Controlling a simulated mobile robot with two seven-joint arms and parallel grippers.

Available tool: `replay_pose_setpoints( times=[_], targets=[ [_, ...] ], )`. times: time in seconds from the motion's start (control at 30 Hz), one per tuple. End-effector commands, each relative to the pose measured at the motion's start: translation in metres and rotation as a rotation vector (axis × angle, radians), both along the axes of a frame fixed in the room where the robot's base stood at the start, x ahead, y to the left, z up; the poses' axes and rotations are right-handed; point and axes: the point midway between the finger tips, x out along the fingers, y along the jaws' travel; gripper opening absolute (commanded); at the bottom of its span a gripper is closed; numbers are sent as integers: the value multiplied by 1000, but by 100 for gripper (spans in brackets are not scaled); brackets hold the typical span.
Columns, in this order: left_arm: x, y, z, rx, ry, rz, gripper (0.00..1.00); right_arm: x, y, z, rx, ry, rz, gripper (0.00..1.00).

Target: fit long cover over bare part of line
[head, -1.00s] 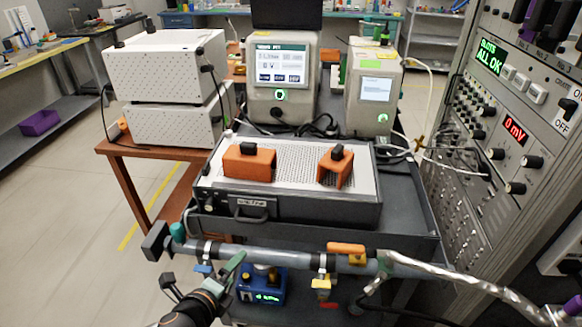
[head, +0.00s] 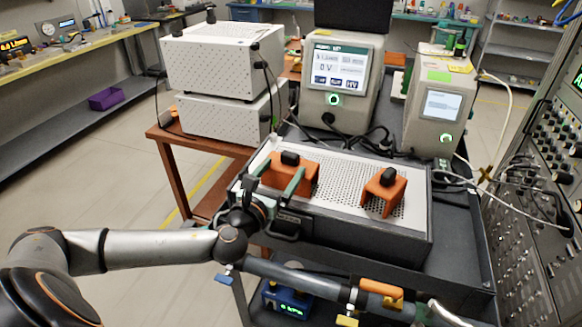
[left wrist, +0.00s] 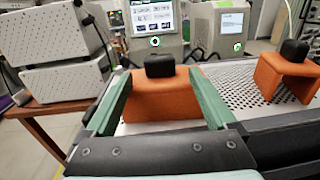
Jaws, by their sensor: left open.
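The long orange cover (head: 305,176), with a black knob on top, sits at the left of the perforated tray top (head: 340,180). My left gripper (head: 282,176) is open at this cover. In the left wrist view, its green fingers stand on either side of the long cover (left wrist: 163,102), with the knob between their tips. A shorter orange cover (head: 383,192) with a black knob stands farther right; it also shows in the left wrist view (left wrist: 284,78). The grey line (head: 295,279) runs in front below the tray; my arm hides its left end. My right gripper is out of view.
An orange handle (head: 381,288) sticks up on the line, with blue and yellow tags nearby. White boxes (head: 222,60) stand on the brown table at left. Two instruments (head: 342,75) stand behind the tray. A control rack (head: 545,170) is at right.

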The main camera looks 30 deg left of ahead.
Motion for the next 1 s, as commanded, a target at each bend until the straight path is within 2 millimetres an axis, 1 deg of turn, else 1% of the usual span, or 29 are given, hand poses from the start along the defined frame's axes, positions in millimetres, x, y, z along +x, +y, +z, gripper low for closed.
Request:
replay_pose_setpoints(
  times=[0.03,0.1,0.27,0.37,0.5,0.63,0.77,0.97,1.0],
  targets=[
    [7,1,1,-2,-1,2,90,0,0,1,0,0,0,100],
    [14,2,0,-3,0,1,90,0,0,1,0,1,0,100],
    [23,4,0,-2,1,0,90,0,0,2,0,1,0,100],
    [35,6,1,-2,-1,2,90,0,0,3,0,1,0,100],
    [57,9,1,-3,0,1,90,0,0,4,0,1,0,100],
    [71,12,0,-2,0,1,90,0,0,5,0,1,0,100],
    [77,12,0,-2,2,0,90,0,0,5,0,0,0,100],
    [77,13,-1,-2,2,-1,90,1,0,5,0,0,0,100],
    [77,13,-1,-2,2,0,86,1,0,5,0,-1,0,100]
  ],
)
